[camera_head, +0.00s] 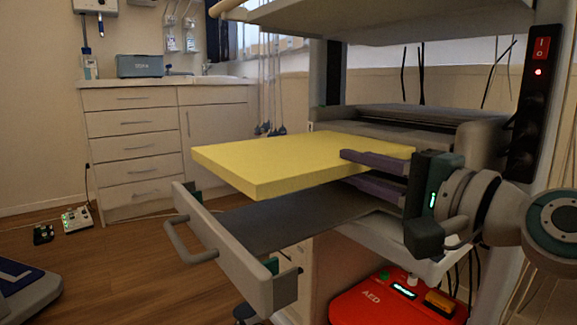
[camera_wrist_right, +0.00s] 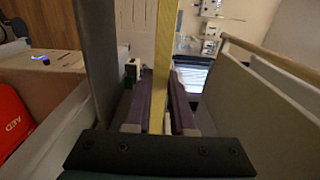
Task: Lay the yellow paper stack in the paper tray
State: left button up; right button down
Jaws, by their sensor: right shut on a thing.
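The yellow paper stack (camera_head: 285,158) is a flat, thick slab, held level in the middle of the head view. My right gripper (camera_head: 350,168) is shut on its right edge, one purple finger above and one below. In the right wrist view the stack (camera_wrist_right: 165,65) shows edge-on between the fingers. Below the stack, a pulled-out grey tray (camera_head: 300,219) with a pale front and handle appears to be the paper tray. A gap shows between stack and tray at the front. The stack and my gripper hide part of the tray's rear. My left gripper is not in view.
A grey unit (camera_head: 420,122) stands behind the stack, under an upper shelf (camera_head: 390,18). A dark upright strip with a red switch (camera_head: 541,48) is at right. A red AED case (camera_head: 385,303) is below. Open wooden floor (camera_head: 120,262) lies at left.

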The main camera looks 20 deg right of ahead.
notch_tip(320, 180, down, 5)
jog(key=b, duration=0.5)
dwell(0.3)
dwell(0.4)
dwell(0.9)
jog(key=shift+f, duration=0.25)
dwell(0.3)
jog(key=shift+f+b, duration=0.35)
jog(key=shift+b, duration=0.25)
jog(key=shift+f+b, duration=0.95)
jog(key=shift+f, duration=0.05)
